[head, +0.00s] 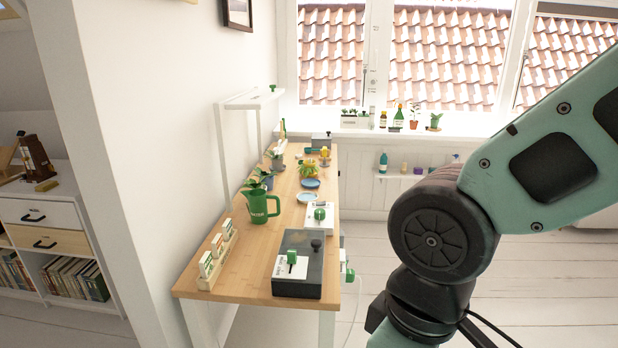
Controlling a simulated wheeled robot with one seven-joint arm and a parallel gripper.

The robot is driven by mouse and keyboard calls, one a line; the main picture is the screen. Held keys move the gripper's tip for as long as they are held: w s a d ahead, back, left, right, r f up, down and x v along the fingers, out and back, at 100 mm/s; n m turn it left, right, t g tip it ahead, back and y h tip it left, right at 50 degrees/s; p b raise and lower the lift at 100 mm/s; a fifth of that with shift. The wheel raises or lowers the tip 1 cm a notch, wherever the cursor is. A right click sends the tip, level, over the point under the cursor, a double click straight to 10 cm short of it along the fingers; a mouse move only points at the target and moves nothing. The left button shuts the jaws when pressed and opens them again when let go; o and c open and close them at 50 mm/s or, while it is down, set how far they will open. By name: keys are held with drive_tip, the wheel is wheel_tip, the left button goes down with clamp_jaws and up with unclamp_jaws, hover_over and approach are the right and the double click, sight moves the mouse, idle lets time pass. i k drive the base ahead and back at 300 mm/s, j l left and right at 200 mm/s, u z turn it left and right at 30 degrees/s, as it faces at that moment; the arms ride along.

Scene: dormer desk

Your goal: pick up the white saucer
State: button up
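A pale, near-white saucer (307,197) lies flat on the wooden desk (252,250), about midway along it and near its right edge. A blue saucer (310,183) lies just behind it. The pale saucer looks empty, and nothing covers it. My arm crosses the right side of the head view and runs out at the bottom edge. My gripper is outside the picture, so its fingers and anything in them are hidden.
A green watering can (259,207) stands left of the saucer. A white box with a green knob (320,214) is close in front. A dark box (299,263) is at the near end. Potted plants (278,161) stand behind. Floor right of the desk is clear.

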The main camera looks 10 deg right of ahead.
sight(305, 196)
drive_tip(key=i+l+z, duration=0.2)
drive_tip(key=l+z, duration=0.2)
drive_tip(key=i+l+z, duration=0.25)
drive_tip(key=z, duration=0.15)
drive_tip(key=i+l+z, duration=0.2)
drive_tip(key=i+z, duration=0.15)
drive_tip(key=i+l+z, duration=0.15)
drive_tip(key=i, duration=0.25)
drive_tip(key=i+l+z, duration=0.2)
drive_tip(key=i, duration=0.2)
drive_tip(key=i+u, duration=0.3)
drive_tip(key=u, duration=0.2)
drive_tip(key=i+u, duration=0.3)
drive_tip(key=u, duration=0.15)
drive_tip(key=i+j+u, duration=0.2)
drive_tip(key=u, duration=0.25)
drive_tip(key=i+j+u, duration=0.1)
drive_tip(key=i+u, duration=0.55)
drive_tip(key=u, duration=0.2)
